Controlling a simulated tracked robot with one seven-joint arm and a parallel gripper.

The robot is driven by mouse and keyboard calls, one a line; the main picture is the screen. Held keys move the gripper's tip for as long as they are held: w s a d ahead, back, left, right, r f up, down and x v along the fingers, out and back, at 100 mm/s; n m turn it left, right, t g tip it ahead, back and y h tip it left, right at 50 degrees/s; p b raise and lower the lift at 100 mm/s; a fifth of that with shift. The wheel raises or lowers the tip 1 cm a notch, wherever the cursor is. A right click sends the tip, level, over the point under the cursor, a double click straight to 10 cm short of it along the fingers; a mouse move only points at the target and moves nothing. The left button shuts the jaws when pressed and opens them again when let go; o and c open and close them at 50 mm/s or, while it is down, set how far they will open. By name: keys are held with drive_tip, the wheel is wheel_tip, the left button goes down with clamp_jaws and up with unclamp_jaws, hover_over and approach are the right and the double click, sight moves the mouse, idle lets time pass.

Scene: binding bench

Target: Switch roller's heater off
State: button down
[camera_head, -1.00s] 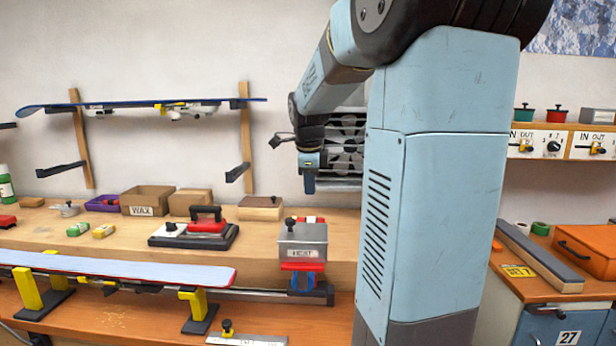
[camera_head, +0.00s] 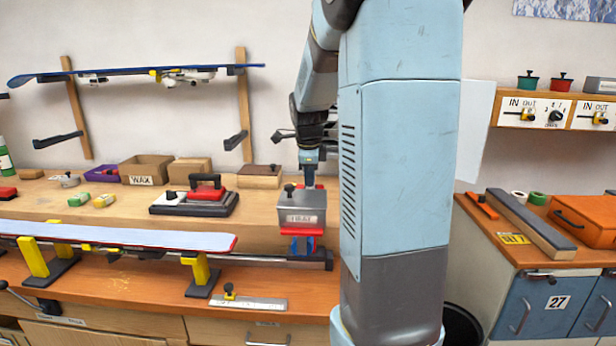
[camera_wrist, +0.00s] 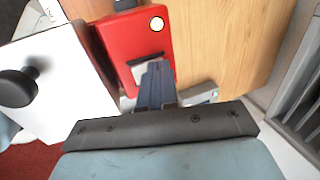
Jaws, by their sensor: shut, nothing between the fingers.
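The roller (camera_head: 301,212) is a grey box with a black knob on top and a front label that seems to read HEAT. It stands on a rail at the bench's front edge, with red and blue parts below. In the wrist view, its pale top with the black knob (camera_wrist: 18,88) is at left. Beside it is a red housing (camera_wrist: 145,40) with a pale round spot and a small switch (camera_wrist: 140,68) in a light frame. My gripper (camera_wrist: 156,66) is shut and empty, pointing down, its tips at the switch and partly covering it. Contact and the switch's position are unclear. The gripper (camera_head: 308,183) also shows behind the box.
A waxing iron (camera_head: 197,197), a WAX box (camera_head: 146,170) and a wooden block (camera_head: 259,176) stand left of the roller on the bench. A ski (camera_head: 120,236) lies on yellow supports in front. My arm hides the bench to the right.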

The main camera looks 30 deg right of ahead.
drive_tip(key=shift+w+a, duration=0.1)
drive_tip(key=shift+s, duration=0.25)
drive_tip(key=shift+s+a, duration=0.35)
drive_tip(key=shift+s, duration=0.15)
idle(0.4)
drive_tip(key=shift+s+r, duration=0.15)
drive_tip(key=shift+r, duration=0.45)
drive_tip(key=s+a+v, duration=0.1)
drive_tip(key=v, duration=1.1)
drive_tip(key=shift+s, duration=0.25)
